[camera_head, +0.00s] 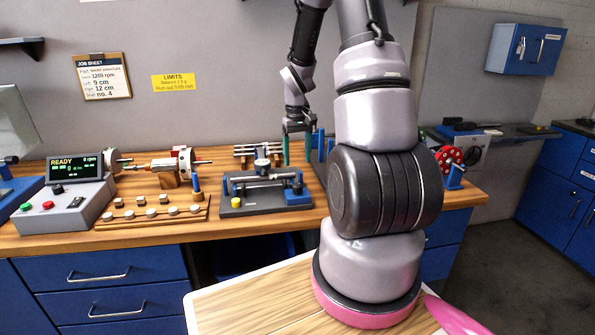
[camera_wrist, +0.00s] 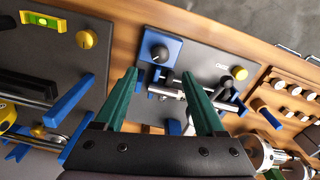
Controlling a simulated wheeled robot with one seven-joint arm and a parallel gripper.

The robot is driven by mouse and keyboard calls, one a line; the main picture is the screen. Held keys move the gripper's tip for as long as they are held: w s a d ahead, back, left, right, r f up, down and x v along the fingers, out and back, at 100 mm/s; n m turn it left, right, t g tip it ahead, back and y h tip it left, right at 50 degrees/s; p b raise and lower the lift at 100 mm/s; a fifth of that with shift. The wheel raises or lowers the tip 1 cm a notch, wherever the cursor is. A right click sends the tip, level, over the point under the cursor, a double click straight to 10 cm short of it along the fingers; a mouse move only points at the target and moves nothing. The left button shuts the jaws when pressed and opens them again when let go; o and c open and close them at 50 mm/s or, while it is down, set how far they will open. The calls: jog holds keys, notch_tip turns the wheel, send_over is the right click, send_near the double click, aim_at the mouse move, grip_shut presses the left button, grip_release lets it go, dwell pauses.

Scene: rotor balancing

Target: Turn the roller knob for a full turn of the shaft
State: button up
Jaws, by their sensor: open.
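The roller knob (camera_wrist: 160,52) is a dark round knob with a pale mark on a blue block, and it also shows in the head view (camera_head: 297,187) at the right front of the dark roller stand (camera_head: 250,210). The metal shaft (camera_wrist: 165,91) lies across the stand, partly hidden by dark parts above it. My gripper (camera_wrist: 160,78) has green fingers spread wide and empty. In the wrist view the knob appears just beyond the fingertips, between their lines. In the head view my gripper (camera_head: 297,160) hangs above and behind the knob, apart from it.
A yellow knob (camera_wrist: 240,72) sits on the same stand. Another dark plate with a green level (camera_wrist: 47,21) and a yellow knob (camera_wrist: 87,39) lies beside it. A wooden rack (camera_head: 150,214) of small weights and a READY console (camera_head: 75,168) stand to the left.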

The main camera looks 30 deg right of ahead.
aim_at(297, 185)
jog(key=shift+r, duration=0.9)
notch_tip(297, 185, down, 11)
jog(key=n, duration=0.9)
